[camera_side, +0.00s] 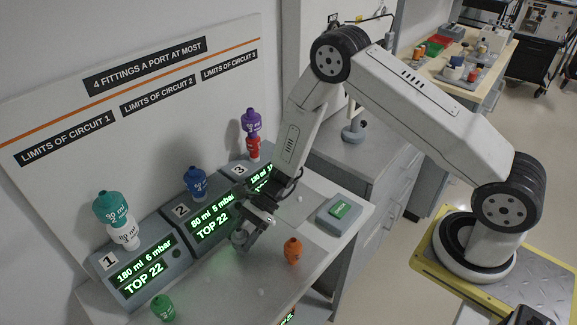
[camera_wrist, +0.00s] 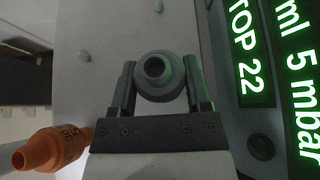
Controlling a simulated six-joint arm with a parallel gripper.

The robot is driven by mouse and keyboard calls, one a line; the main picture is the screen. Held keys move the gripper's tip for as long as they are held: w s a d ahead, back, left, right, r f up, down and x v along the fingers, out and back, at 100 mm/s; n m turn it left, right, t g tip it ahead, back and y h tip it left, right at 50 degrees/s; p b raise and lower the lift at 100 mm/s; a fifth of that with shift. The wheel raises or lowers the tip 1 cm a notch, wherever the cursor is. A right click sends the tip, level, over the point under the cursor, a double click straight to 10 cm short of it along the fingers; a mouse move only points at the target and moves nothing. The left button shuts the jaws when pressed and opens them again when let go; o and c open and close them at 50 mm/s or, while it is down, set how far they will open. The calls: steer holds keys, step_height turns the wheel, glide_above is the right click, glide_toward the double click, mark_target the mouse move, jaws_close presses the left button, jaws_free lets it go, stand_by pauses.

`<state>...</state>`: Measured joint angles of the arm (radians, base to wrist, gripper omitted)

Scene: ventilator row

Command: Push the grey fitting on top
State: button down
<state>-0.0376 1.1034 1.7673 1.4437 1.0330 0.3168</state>
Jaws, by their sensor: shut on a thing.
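The grey fitting (camera_wrist: 153,66) is between the two fingers of my gripper (camera_wrist: 158,85) in the wrist view, its round open end facing the camera. In the side view my gripper (camera_side: 256,222) points down with the grey fitting (camera_side: 238,240) low in front of unit 2, close to the bench; I cannot tell whether it touches. Unit 1 (camera_side: 112,290) bears a white fitting (camera_side: 123,235) with a teal one (camera_side: 112,208) on top. Unit 2 (camera_side: 222,250) bears a blue fitting (camera_side: 196,183). Unit 3 (camera_side: 237,190) bears a red fitting (camera_side: 253,148) with a purple one (camera_side: 250,122) on top.
An orange fitting (camera_side: 292,250) stands loose on the bench right of my gripper. A green fitting (camera_side: 163,308) stands in front of unit 1. A grey box with a green screen (camera_side: 340,210) is at right. A sign board (camera_side: 150,85) stands behind the units.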

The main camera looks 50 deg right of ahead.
steer(key=shift+r, duration=0.15)
steer(key=shift+r, duration=1.25)
steer(key=shift+w+d+r, duration=0.2)
steer(key=shift+w+r, duration=0.2)
steer(key=w+d+r+m+t, duration=0.2)
steer(key=w+d+r, duration=0.2)
steer(key=r, duration=0.5)
steer(key=w+d+r+m+t+h, duration=0.1)
steer(key=w+d+r, duration=0.3)
steer(key=d+r, duration=0.4)
steer(key=w+d+r+m+t, duration=0.3)
steer(key=w+d+r, duration=0.2)
steer(key=r, duration=0.7)
steer(key=shift+d, duration=0.8)
steer(key=shift+f+h, duration=0.3)
